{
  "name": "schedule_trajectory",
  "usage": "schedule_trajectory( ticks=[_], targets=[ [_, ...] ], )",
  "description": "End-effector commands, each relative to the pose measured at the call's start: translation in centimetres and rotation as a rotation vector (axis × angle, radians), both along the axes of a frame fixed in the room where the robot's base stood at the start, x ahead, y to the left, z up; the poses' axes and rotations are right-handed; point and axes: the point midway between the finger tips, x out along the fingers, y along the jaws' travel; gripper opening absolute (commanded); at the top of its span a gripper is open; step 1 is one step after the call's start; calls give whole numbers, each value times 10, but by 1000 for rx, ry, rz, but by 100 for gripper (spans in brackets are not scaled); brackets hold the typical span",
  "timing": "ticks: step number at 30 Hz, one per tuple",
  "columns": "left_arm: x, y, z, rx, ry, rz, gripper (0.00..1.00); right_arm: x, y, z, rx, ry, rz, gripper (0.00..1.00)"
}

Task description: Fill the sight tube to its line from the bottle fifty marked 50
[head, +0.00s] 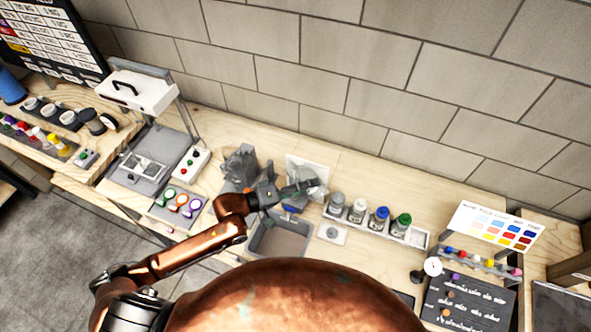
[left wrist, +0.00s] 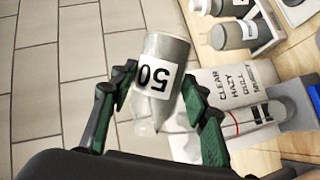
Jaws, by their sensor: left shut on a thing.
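My left gripper (left wrist: 152,105) is shut on a grey bottle (left wrist: 170,50) whose white label reads 50. The label appears turned on its side or upside down, so the bottle looks tilted. Its mouth is not clearly seen. The sight tube (left wrist: 245,119) is a clear tube with red marks, right of the bottle in the left wrist view, beside a card (left wrist: 215,84) reading clear, hazy, dull, murky. Its liquid level cannot be read. In the head view the left gripper (head: 300,188) is in front of the card (head: 318,172) and largely hides the bottle. My right gripper is not in view.
A rack (head: 418,238) with several capped bottles stands right of the gripper. A grey basin (head: 253,240) lies below the arm. A grey stand (head: 238,165) is just left. A wall (head: 300,70) rises behind the bench.

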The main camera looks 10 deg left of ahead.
Motion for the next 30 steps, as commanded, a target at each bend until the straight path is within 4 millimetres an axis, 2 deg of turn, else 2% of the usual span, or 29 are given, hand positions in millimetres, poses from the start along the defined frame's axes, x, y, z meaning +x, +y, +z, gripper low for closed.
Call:
schedule_trajectory(
  ticks=[30],
  targets=[
    [1, -1, 9, -70, 55, -3, 4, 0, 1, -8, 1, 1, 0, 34]
  ],
)
